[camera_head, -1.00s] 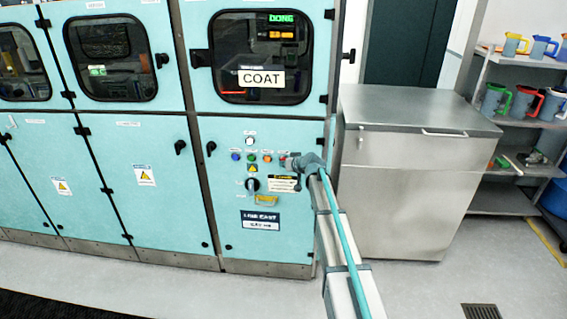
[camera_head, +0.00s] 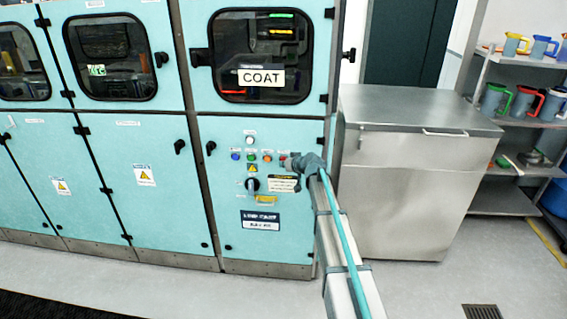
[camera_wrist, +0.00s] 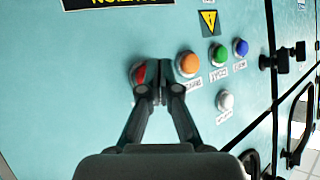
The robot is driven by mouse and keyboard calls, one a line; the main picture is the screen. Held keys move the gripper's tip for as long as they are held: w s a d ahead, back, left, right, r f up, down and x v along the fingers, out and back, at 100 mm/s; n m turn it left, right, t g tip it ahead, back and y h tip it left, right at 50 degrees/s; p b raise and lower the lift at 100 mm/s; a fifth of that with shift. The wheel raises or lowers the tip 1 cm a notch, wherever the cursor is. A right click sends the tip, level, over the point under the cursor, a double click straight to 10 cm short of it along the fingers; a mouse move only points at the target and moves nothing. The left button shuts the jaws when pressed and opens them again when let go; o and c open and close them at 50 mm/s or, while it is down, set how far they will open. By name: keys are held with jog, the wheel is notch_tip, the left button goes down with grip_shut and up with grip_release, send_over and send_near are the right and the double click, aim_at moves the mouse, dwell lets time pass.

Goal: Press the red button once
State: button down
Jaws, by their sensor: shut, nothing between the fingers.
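The red button (camera_wrist: 139,74) sits on the turquoise panel in the wrist view, partly hidden behind my fingertips. My gripper (camera_wrist: 152,95) is shut and empty, with its tips over the right part of the button. I cannot tell whether they press it or stop just short. In the head view my gripper (camera_head: 291,162) reaches the right end of the button row on the COAT cabinet (camera_head: 222,225).
Beside the red button are an orange button (camera_wrist: 188,64), a green button (camera_wrist: 217,53), a blue button (camera_wrist: 240,47) and a white button (camera_wrist: 225,100). A black rotary knob (camera_head: 252,185) sits below the row. A steel cabinet (camera_head: 400,200) stands to the right.

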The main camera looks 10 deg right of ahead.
jog(key=shift+s+a, duration=0.1)
jog(key=shift+s, duration=0.25)
jog(key=s, duration=0.2)
jog(key=s+a+b, duration=0.1)
jog(key=s, duration=0.1)
jog(key=shift+s+a, duration=0.2)
jog(key=shift+s, duration=0.2)
dwell(0.7)
